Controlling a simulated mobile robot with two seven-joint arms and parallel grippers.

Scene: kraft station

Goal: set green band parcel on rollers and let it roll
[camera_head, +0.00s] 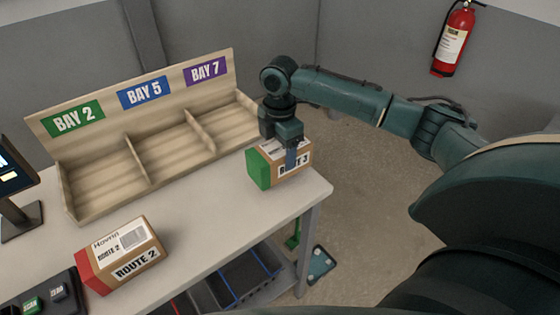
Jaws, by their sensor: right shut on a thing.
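The green band parcel (264,172) is a brown box with a green end and a label reading ROUTE 3. It is at the right end of the table, close to the front right corner. My right gripper (291,158) reaches down from above and is shut on it. The gripper hides part of its top. I cannot tell whether the parcel touches the table or hangs just above it. No rollers can be made out. My left gripper is not in view.
A parcel with a red end (124,257), marked ROUTE 2, lies on the table (210,238) at front left. A wooden rack (145,145) marked BAY 2, BAY 5 and BAY 7 stands empty behind. A screen (15,180) is at far left. Blue-edged bins (245,278) sit below.

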